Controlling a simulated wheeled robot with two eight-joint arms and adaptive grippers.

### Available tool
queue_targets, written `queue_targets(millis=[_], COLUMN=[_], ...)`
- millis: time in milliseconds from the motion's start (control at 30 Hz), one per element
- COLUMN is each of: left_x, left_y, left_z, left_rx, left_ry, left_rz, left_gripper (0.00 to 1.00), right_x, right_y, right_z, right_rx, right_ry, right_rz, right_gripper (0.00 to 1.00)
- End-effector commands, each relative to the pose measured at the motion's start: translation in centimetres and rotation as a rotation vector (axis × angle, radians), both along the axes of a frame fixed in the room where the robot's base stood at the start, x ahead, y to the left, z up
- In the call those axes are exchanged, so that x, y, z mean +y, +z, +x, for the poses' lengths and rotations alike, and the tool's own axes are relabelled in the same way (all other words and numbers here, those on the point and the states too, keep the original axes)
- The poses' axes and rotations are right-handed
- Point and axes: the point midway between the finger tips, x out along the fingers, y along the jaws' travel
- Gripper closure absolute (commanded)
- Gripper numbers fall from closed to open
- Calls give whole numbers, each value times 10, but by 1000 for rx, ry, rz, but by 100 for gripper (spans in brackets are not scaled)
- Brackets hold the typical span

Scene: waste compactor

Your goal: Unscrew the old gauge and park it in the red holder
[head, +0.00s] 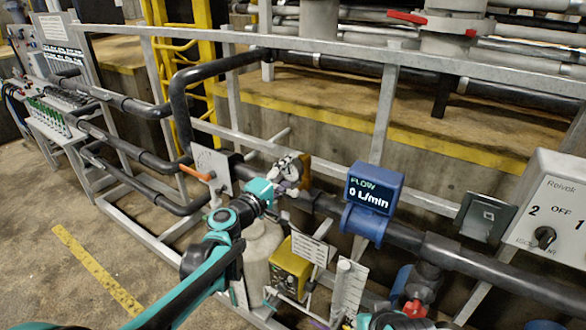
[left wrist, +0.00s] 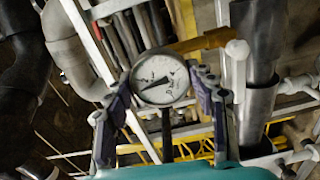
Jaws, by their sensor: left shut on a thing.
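The old gauge (head: 288,170) has a round white dial and sits near the dark pipe in the middle of the head view. In the left wrist view the gauge (left wrist: 160,78) faces the camera, its black needle slanting down to the left, with a dark stem under it. My left gripper (head: 279,181) is shut on the gauge, with a finger on either side of the dial. I cannot tell whether the gauge is still threaded in its fitting. Teal parts of my right arm show at the bottom edge; its fingers are not clear. I cannot make out the red holder.
A blue flow meter (head: 371,203) reading 0 L/min stands on the pipe right of the gauge. A yellow box (head: 289,270) and a pale cylinder (head: 258,250) are below. A red valve handle (head: 414,309) is lower right. A grey switch box (head: 552,215) stands at the right.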

Motion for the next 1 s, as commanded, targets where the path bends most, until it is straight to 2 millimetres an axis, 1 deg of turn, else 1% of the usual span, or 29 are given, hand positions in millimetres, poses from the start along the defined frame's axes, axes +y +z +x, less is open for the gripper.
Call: queue_targets(millis=[267,333,600,667,1000], left_x=[0,0,0,0,0], left_y=[0,0,0,0,0], left_z=[0,0,0,0,0], left_rx=[8,26,233,259,280], left_ry=[0,0,0,0,0], left_rz=[-11,-36,-321,-356,-385], left_gripper=[79,79,79,79,79], right_x=[0,0,0,0,0], right_y=[0,0,0,0,0], right_z=[0,0,0,0,0], right_rx=[0,0,0,0,0], right_ry=[0,0,0,0,0], right_rz=[0,0,0,0,0], right_gripper=[65,65,65,65,65])
